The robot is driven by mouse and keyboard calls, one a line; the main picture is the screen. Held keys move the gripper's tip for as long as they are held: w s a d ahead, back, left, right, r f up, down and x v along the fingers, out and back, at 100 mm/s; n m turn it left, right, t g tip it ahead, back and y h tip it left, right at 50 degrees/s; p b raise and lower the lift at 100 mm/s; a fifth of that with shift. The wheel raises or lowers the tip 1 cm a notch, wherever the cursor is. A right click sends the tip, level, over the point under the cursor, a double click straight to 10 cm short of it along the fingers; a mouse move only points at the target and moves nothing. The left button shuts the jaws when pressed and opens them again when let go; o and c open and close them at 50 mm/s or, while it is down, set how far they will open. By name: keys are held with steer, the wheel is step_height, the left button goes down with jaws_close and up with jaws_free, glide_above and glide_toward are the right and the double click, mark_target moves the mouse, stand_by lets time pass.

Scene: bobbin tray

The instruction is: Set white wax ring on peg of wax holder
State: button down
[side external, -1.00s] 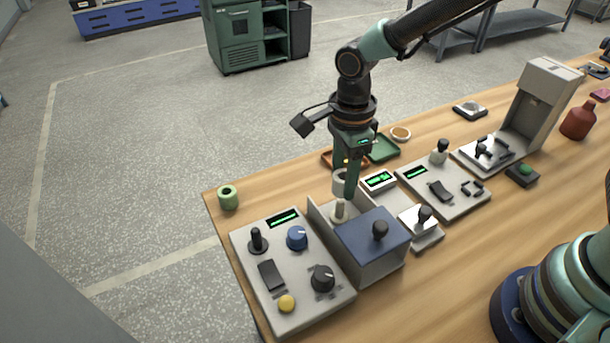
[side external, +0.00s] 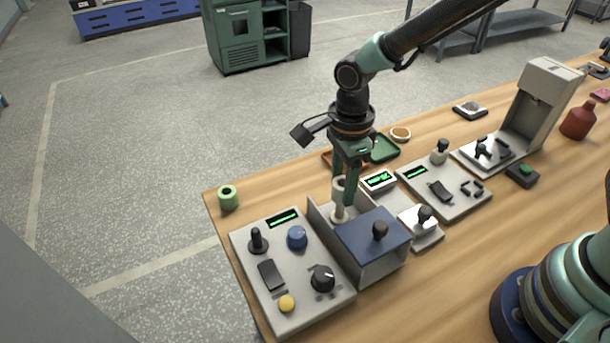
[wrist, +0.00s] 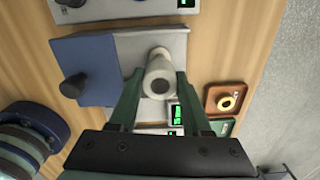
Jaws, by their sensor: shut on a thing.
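My gripper (side external: 346,190) is shut on the white wax ring (side external: 339,184), a short pale tube. In the wrist view the ring (wrist: 160,80) sits between the two green fingertips (wrist: 154,88), its bore facing the camera. The wax holder is a light grey tray with a blue block (side external: 372,235). Its pale peg (side external: 340,212) stands upright in the tray's open part, directly below the ring. In the wrist view the peg (wrist: 159,53) is mostly hidden behind the ring. I cannot tell whether the ring's lower edge is around the peg's tip or just above it.
A control panel with knobs (side external: 290,270) stands left of the holder, and a small display (side external: 379,180) and another panel (side external: 445,190) to its right. A green roll (side external: 228,197) stands at the table's left corner. Orange (wrist: 226,101) and green trays lie behind.

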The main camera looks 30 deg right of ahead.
steer(key=shift+f, duration=0.15)
steer(key=shift+f, duration=0.35)
steer(key=shift+f, duration=0.3)
steer(key=shift+f, duration=0.35)
steer(key=shift+f, duration=0.35)
steer(key=shift+f, duration=0.35)
steer(key=shift+f, duration=0.8)
